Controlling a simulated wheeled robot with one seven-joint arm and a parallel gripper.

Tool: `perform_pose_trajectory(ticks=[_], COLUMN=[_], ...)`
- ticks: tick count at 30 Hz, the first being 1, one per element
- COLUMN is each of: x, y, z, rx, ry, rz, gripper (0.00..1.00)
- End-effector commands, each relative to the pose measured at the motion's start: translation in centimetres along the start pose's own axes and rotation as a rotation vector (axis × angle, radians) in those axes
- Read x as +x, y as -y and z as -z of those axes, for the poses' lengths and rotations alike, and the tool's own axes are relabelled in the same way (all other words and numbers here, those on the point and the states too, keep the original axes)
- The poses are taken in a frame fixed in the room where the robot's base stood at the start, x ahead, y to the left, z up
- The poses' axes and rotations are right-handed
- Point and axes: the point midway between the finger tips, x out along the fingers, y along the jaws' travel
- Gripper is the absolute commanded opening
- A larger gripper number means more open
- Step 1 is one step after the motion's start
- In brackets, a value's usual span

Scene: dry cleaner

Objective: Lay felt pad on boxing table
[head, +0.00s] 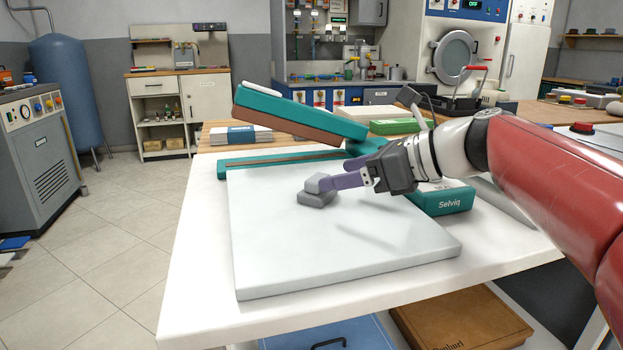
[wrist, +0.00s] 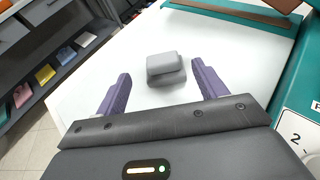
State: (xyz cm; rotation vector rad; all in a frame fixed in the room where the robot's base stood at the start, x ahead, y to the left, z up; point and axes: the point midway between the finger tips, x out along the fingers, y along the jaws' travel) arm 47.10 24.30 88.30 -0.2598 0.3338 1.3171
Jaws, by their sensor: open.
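A small grey two-tier block, which looks like the felt pad (head: 316,199), lies on the pale slab (head: 300,255) of a teal-framed unit. It also shows in the wrist view (wrist: 165,66), lighter on top and darker below. The slab rests on a white table (head: 190,285), which may be the boxing table; I cannot tell for sure. My gripper (head: 336,181) is open, with its purple fingers pointing left just above the slab. In the wrist view the block sits ahead of and between the fingertips (wrist: 160,80), with gaps to both fingers.
A teal hinged arm (head: 300,112) rises behind the slab. A teal Selviq box (head: 443,201) stands at the slab's right, under my wrist. A brown case (head: 460,325) and a blue case (head: 330,335) lie below the table. The slab's front half is clear.

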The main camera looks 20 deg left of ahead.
Motion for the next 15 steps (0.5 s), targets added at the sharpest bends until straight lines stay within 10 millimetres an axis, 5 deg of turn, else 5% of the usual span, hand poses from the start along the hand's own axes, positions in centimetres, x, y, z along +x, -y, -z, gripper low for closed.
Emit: perform_pose_trajectory(ticks=[15], x=[6.0], y=[-0.2], z=[0.6], rx=[-0.001], ry=[-0.001], rz=[-0.004], gripper=[0.71])
